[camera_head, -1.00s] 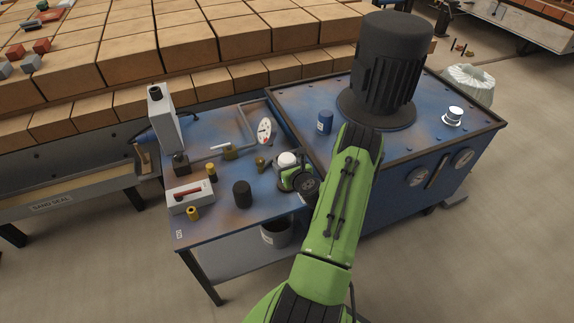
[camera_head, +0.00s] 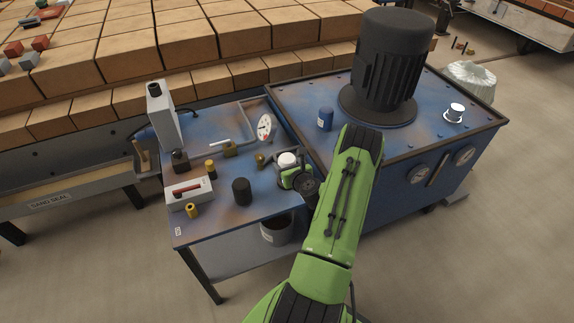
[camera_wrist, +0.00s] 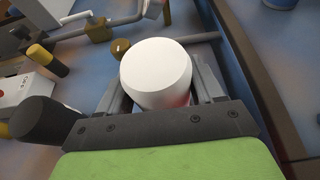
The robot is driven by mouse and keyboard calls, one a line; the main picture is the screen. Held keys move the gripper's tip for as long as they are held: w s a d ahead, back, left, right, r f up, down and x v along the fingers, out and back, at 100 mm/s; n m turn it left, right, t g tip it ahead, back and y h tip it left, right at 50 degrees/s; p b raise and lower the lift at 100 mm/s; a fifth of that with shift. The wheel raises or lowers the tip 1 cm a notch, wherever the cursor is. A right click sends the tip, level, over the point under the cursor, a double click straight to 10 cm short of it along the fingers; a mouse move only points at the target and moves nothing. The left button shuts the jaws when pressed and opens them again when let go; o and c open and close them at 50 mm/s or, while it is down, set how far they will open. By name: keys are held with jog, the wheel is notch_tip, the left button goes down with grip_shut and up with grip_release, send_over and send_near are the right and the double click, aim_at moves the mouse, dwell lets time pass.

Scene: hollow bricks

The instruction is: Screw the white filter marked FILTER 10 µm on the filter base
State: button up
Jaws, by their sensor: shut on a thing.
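The white filter (camera_head: 287,159) stands at the right side of the blue bench, at the end of my arm. In the wrist view its plain white round top (camera_wrist: 156,68) faces the camera, with a reddish mark low on its side. The lettering cannot be read. My gripper (camera_head: 292,172) is shut on the filter; in the wrist view its jaws (camera_wrist: 160,92) lie on either side of it. What is under the filter is hidden, so I cannot tell whether it touches a filter base. I cannot make out the filter base for certain.
A pipe with a brass valve (camera_head: 230,149) and a gauge (camera_head: 265,127) stand behind the filter. A black cylinder (camera_head: 241,191) is to its left. A blue canister (camera_head: 325,118) and a big dark motor (camera_head: 392,65) stand on the blue tank (camera_head: 440,135).

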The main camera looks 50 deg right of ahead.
jog(key=shift+f, duration=0.35)
jog(key=o, duration=1.3)
jog(key=p+v, duration=0.1)
jog(key=v, duration=1.4)
jog(key=shift+s+a+r, duration=0.15)
jog(key=shift+s+r, duration=0.1)
jog(key=shift+s, duration=0.05)
